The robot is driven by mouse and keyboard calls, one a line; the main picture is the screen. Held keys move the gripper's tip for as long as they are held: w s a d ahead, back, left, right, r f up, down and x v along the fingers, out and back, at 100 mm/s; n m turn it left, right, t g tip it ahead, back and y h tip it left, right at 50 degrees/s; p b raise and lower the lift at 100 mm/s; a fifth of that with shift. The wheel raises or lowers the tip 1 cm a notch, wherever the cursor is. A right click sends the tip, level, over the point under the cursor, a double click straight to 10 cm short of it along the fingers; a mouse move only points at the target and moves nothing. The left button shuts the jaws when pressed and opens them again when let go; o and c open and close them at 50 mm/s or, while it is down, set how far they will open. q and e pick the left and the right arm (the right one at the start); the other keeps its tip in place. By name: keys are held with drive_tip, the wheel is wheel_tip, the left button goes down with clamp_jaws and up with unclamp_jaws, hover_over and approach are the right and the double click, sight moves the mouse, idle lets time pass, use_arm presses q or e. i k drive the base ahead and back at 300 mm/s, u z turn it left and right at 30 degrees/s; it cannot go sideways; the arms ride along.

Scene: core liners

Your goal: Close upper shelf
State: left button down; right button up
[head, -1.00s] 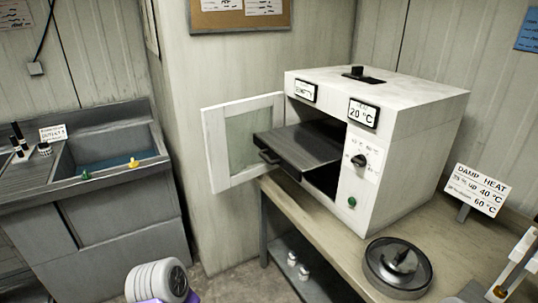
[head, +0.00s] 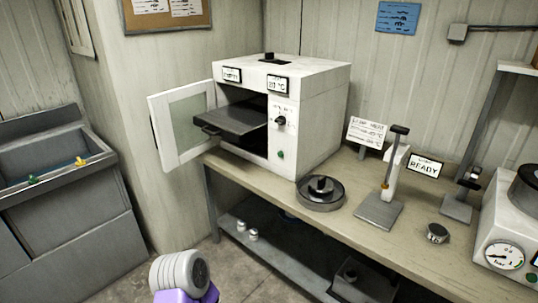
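A white oven (head: 318,115) stands at the back left of the wooden bench. Its windowed door (head: 183,128) is swung open to the left. A dark shelf (head: 232,121) is pulled out of the upper part of the oven and juts past the front opening, with a small handle at its front edge. A dark gap shows below the shelf. Part of my arm, grey and purple, shows at the bottom, well below and in front of the oven. Neither gripper's fingers are in view.
The bench (head: 335,205) holds a round dark metal pan (head: 320,196), a stand with a grey base (head: 379,211), a small round tin (head: 437,233) and a gauge device (head: 505,250) at right. A sink (head: 50,170) is at left. Floor between sink and bench is clear.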

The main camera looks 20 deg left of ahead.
sight(230, 122)
drive_tip(key=u, duration=1.2)
drive_tip(key=i, duration=0.85)
drive_tip(key=u, duration=0.05)
